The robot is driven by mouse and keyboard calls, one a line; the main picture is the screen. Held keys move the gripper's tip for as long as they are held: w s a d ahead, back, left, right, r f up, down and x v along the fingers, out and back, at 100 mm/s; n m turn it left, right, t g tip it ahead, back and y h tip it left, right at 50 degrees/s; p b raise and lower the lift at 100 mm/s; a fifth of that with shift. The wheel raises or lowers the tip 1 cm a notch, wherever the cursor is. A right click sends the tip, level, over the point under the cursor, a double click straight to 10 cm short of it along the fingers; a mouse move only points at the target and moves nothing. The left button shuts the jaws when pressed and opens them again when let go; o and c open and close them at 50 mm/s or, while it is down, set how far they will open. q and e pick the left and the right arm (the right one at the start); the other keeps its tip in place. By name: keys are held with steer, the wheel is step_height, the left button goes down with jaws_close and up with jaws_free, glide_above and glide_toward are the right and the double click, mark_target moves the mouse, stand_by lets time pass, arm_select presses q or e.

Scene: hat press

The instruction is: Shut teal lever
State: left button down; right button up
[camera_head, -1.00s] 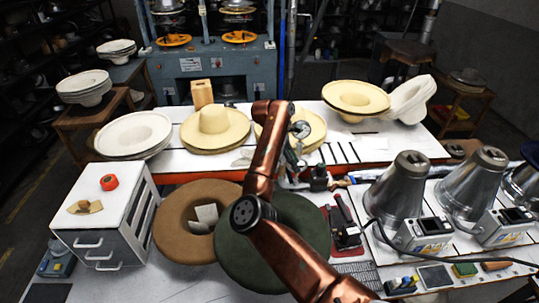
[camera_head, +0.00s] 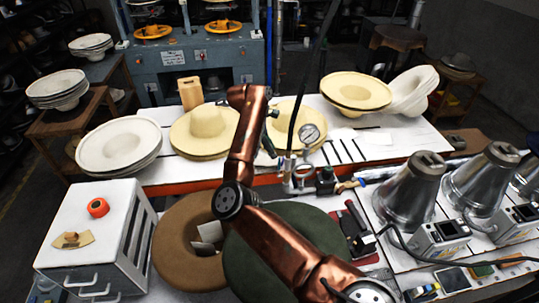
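A pressure gauge (camera_head: 309,133) stands above metal valve fittings (camera_head: 290,172) at the bench's front edge, with a black hose rising beside it. I cannot clearly make out a teal lever among these small fittings. A small piece with a blue end (camera_head: 358,182) lies to their right. My copper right arm reaches up from the lower right. Its gripper (camera_head: 268,143) is mostly hidden behind the arm, left of the gauge and apart from it in the picture; its opening cannot be read. My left gripper is not in view.
Straw-coloured hats (camera_head: 208,128) and a white hat (camera_head: 118,143) sit on the white bench (camera_head: 400,148) behind. Brown (camera_head: 180,262) and dark green (camera_head: 310,225) hats lie in front, below my arm. Metal cones (camera_head: 412,190) stand at right, a white drawer cabinet (camera_head: 85,215) at left.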

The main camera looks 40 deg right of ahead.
mark_target(279, 167)
steer(key=x, duration=0.7)
steer(key=shift+f+p, duration=0.15)
steer(key=shift+p, duration=0.3)
steer(key=shift+s, duration=0.1)
steer(key=shift+c, duration=0.5)
jaws_close()
